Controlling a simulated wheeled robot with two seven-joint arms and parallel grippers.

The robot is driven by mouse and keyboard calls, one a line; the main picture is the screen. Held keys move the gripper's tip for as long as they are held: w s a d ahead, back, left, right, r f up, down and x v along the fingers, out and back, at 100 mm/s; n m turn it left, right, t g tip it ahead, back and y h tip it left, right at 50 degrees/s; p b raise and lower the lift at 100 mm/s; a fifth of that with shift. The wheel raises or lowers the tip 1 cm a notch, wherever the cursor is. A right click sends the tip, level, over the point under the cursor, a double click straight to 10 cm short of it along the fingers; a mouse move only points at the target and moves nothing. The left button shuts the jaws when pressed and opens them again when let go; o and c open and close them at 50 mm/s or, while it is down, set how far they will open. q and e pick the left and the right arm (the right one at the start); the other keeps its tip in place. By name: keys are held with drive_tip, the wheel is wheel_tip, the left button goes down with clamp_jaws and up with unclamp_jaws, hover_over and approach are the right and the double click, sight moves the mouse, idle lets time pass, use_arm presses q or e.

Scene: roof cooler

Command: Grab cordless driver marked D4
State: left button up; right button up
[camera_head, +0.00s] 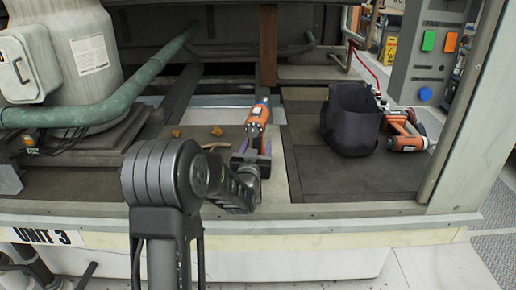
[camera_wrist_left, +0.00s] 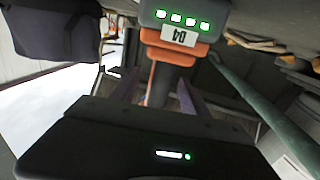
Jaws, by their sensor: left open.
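An orange and grey cordless driver (camera_head: 258,115) is at the middle of the bay in the head view, directly beyond my left gripper (camera_head: 252,160). In the left wrist view the driver (camera_wrist_left: 180,38) shows a grey base with several green lights and a white label reading D4, upside down. Its narrower part runs down between the two purplish fingers of my left gripper (camera_wrist_left: 158,92), which is open with gaps on both sides. The lower part of the driver is hidden behind the dark gripper body. My right gripper is not in view.
A dark open bag (camera_head: 352,125) stands to the right, with another orange tool (camera_head: 406,142) beside it. Small brown scraps (camera_head: 216,131) lie left of the driver. A green pipe (camera_head: 90,115) and grey tank (camera_head: 75,50) fill the left. Dark panel in front of the bag is bare.

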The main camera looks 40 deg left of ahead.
sight(260, 138)
use_arm(q)
drive_tip(key=p+x, duration=0.1)
drive_tip(key=x, duration=0.4)
idle(0.5)
clamp_jaws()
idle(0.4)
idle(0.8)
drive_tip(key=shift+r, duration=0.2)
